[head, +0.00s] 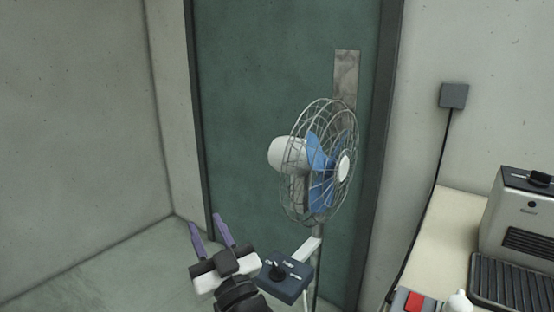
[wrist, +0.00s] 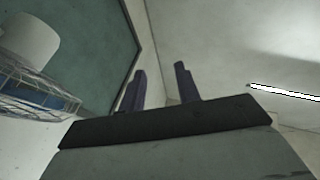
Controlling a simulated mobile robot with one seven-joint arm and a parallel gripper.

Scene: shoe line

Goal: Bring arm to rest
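My gripper (head: 209,236) is at the lower middle of the head view, with its two purple fingers pointing up and apart. Nothing is between the fingers. In the wrist view, the gripper (wrist: 158,88) also shows two separated dark purple fingers with a clear gap. It is in the air, left of and below the head of a standing fan (head: 343,165), and apart from the cage.
The fan's control box (head: 288,278) is close to the right of my gripper. A green door (head: 250,100) stands behind. At right, a counter (head: 450,225) holds a grey machine (head: 520,215) and a red switch (head: 413,301). The floor at left (head: 110,275) is clear.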

